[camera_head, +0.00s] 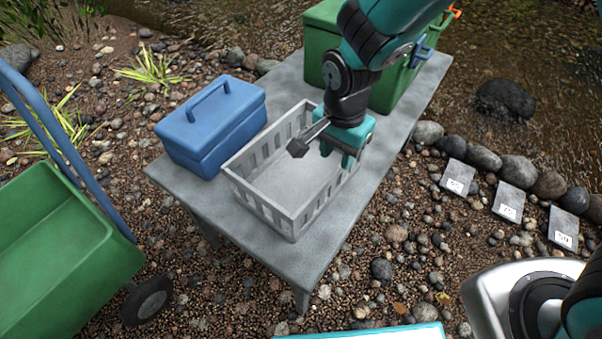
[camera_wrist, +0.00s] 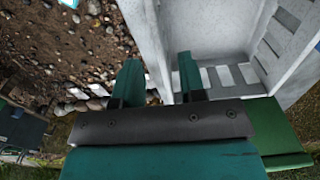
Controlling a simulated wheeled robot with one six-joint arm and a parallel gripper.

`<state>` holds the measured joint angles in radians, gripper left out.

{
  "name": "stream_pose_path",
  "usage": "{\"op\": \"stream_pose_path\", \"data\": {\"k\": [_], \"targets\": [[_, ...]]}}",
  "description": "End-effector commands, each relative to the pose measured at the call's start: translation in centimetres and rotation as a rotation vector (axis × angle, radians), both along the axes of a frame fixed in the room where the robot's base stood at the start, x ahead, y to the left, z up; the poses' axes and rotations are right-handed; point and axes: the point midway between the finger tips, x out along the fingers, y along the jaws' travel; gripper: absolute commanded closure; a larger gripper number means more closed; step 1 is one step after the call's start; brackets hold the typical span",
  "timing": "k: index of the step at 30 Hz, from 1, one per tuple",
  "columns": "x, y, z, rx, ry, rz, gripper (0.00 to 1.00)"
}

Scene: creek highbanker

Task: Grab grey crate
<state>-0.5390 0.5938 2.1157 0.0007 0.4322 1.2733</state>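The grey crate (camera_head: 262,208) is an open, empty box with slatted sides, standing upright on the grey table. My gripper (camera_head: 337,154) is over the crate's right-hand long wall, pointing down, with its fingers at the rim. In the wrist view the crate's wall (camera_wrist: 146,40) runs between the two spread fingers of my gripper (camera_wrist: 157,78), one on the gravel side and one on the inner side. The gripper looks open, with gaps beside the wall. My wrist hides part of the crate's far right corner.
A blue toolbox (camera_head: 210,125) stands close to the crate's left. A green box (camera_head: 400,85) with blue latches is behind my arm. The grey table (camera_head: 365,205) has bare room at front right. A green cart (camera_head: 60,245) is at left; numbered slabs (camera_head: 508,203) lie at right.

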Motion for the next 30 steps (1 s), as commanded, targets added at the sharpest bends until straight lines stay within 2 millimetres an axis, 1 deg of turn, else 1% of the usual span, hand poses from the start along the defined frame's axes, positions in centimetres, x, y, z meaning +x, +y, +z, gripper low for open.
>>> {"op": "stream_pose_path", "data": {"k": [1, 3, 11, 15, 18, 21, 28, 29, 30], "targets": [[-0.1, -0.1, -1.3, -0.002, 0.003, 0.0, 0.63], [-0.1, 0.0, -2.2, -0.002, 0.003, 0.0, 0.63], [-0.1, 0.0, -4.2, -0.001, 0.002, 0.001, 0.63], [-0.1, 0.0, -6.6, -0.001, 0.003, 0.002, 0.63], [-0.1, 0.0, -7.8, -0.001, 0.002, 0.001, 0.63], [-0.1, 0.0, -8.4, 0.001, 0.001, 0.001, 0.63], [-0.1, 0.0, -8.4, 0.001, -0.001, 0.001, 0.63], [-0.1, 0.0, -8.4, 0.001, -0.001, 0.001, 0.7], [-0.1, 0.0, -8.4, 0.001, -0.001, 0.001, 0.79]]}}
